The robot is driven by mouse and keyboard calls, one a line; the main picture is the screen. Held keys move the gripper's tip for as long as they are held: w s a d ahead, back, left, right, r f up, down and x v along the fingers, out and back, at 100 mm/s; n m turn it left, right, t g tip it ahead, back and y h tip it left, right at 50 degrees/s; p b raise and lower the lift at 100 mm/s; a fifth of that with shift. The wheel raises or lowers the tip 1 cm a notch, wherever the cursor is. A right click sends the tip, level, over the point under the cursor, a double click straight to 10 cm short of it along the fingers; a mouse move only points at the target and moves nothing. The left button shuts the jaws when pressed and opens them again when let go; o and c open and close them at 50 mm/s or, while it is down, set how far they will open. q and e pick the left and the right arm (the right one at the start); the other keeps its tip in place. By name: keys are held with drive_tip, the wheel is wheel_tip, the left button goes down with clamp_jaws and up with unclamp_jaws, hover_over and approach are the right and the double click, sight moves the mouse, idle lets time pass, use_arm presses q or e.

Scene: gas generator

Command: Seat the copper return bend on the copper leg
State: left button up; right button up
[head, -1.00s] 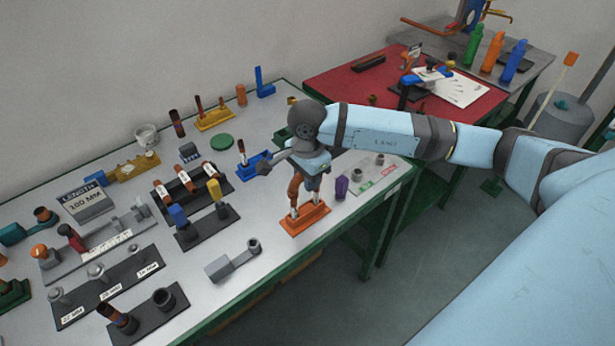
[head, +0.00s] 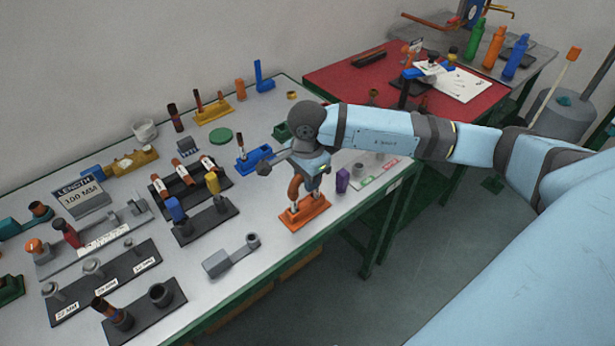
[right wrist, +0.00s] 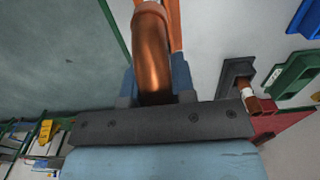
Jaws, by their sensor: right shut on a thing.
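The copper return bend (right wrist: 150,50) fills the middle of the right wrist view, a shiny curved copper tube between the blue fingers. My right gripper (head: 310,182) is shut on it, over the orange stand (head: 306,214). In the head view the copper (head: 294,187) shows left of the fingers, above pale upright ends on the stand. Gripper and wrist hide much of the bend and the copper leg. I cannot tell whether bend and leg touch. My left gripper is not in view.
A blue holder (head: 254,158) stands left of my wrist, and a purple piece (head: 342,180) stands to the right. A grey tool (head: 230,257) lies in front left. The green table edge (head: 262,277) is close in front. A red table (head: 390,88) stands behind.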

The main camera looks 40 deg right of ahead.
drive_tip(key=o, duration=0.9)
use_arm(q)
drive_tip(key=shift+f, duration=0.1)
use_arm(e)
drive_tip(key=shift+r, duration=0.8)
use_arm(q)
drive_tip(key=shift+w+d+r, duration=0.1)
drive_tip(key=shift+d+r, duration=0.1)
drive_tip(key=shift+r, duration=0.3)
use_arm(e)
wheel_tip(320, 180, up, 12)
drive_tip(key=shift+r, duration=0.15)
